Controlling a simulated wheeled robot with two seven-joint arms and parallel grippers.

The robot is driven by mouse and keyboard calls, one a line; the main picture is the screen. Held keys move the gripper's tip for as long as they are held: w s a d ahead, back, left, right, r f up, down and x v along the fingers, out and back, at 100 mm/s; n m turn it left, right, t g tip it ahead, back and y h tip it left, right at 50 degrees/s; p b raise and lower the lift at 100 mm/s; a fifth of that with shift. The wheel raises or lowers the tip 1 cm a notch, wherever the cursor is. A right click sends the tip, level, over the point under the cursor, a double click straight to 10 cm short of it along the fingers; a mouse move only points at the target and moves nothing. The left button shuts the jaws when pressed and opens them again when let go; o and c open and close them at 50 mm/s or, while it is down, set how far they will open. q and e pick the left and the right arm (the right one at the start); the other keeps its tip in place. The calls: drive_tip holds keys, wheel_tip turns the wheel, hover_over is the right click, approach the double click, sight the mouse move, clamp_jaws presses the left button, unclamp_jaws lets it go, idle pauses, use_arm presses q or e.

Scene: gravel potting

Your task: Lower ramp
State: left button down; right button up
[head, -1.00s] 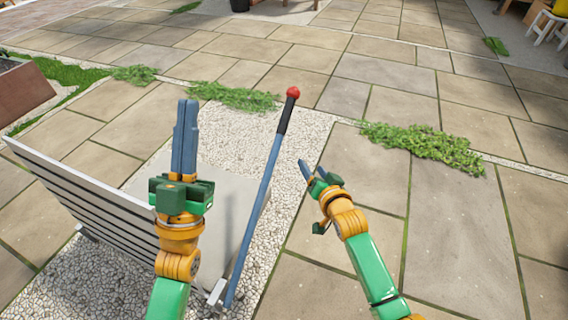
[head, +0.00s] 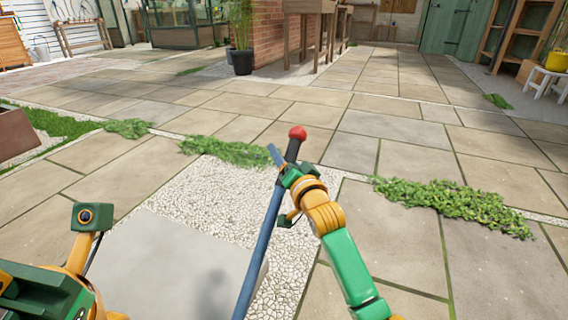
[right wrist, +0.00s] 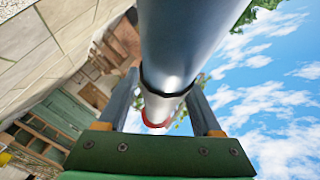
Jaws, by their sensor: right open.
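The lever is a blue-grey bar (head: 261,250) with a black grip (head: 293,150) and a red knob (head: 297,132). It stands tilted beside a pale grey panel (head: 175,275), which looks like part of the ramp and is cut off below. My right gripper (head: 277,160) is open at the lever, just below the black grip. In the right wrist view the bar (right wrist: 168,45) runs between my two spread fingers; contact cannot be told. My left gripper's green body (head: 45,292) is at the lower left, its fingers unseen.
Pale gravel (head: 225,200) surrounds the panel, with paving slabs (head: 400,245) to the right. Low green plants (head: 455,197) grow along the gravel strip. A black plant pot (head: 241,62) and a white stool (head: 548,82) stand far back. The paving beyond the lever is clear.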

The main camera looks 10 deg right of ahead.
clamp_jaws()
idle(1.4)
